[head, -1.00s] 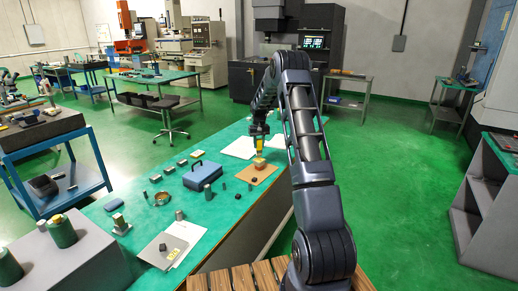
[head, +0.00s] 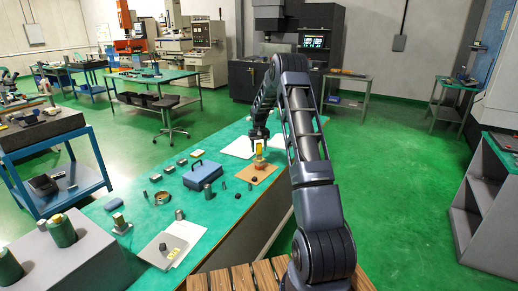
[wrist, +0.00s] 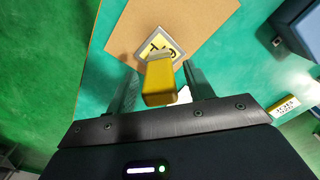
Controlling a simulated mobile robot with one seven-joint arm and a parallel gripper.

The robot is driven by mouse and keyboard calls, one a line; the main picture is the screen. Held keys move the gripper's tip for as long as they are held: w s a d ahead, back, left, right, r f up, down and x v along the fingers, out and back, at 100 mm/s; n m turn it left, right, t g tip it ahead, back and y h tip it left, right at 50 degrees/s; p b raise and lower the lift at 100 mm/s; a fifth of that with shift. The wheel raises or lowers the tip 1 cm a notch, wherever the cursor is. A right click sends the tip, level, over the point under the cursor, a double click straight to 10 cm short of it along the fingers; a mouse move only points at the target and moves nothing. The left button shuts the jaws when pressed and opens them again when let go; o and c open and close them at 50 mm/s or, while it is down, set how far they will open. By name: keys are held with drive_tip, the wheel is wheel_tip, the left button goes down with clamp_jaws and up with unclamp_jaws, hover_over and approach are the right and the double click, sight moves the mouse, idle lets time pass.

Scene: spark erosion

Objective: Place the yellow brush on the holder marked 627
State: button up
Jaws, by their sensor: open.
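The yellow brush (head: 259,150) stands about upright on a small holder (head: 259,165) on a brown board (head: 246,175). In the wrist view the brush (wrist: 160,82) rises between my fingers, with visible space on both sides. Below it lies a grey-framed yellow label (wrist: 158,46); its dark characters are partly hidden by the brush, and I cannot read the full number. My gripper (head: 260,134) is open and empty, just above the brush. The brush's foot and its contact with the holder are hidden in the wrist view.
A blue case (head: 202,176) sits left of the board on the green table. White paper (head: 240,147) lies behind it. Small blocks and cylinders are scattered leftward, with a grey plate (head: 160,250) at the front.

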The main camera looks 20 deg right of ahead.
wheel_tip(320, 180, up, 12)
drive_tip(key=shift+r, duration=0.15)
drive_tip(key=s+a+r+t, duration=0.1)
drive_tip(key=s+a+r, duration=0.1)
drive_tip(key=s+r, duration=0.95)
drive_tip(key=s+a+r+t, duration=0.1)
drive_tip(key=s+a+r, duration=0.1)
drive_tip(key=s+r, duration=0.95)
drive_tip(key=s+a+f+t, duration=0.1)
drive_tip(key=s+f, duration=0.2)
drive_tip(key=s, duration=1.4)
drive_tip(key=s+a+f+t, duration=0.1)
drive_tip(key=s+f, duration=0.1)
drive_tip(key=s, duration=1.6)
drive_tip(key=shift+f+t, duration=0.3)
drive_tip(key=shift+f, duration=0.1)
drive_tip(key=shift+d, duration=0.1)
drive_tip(key=c, duration=0.3)
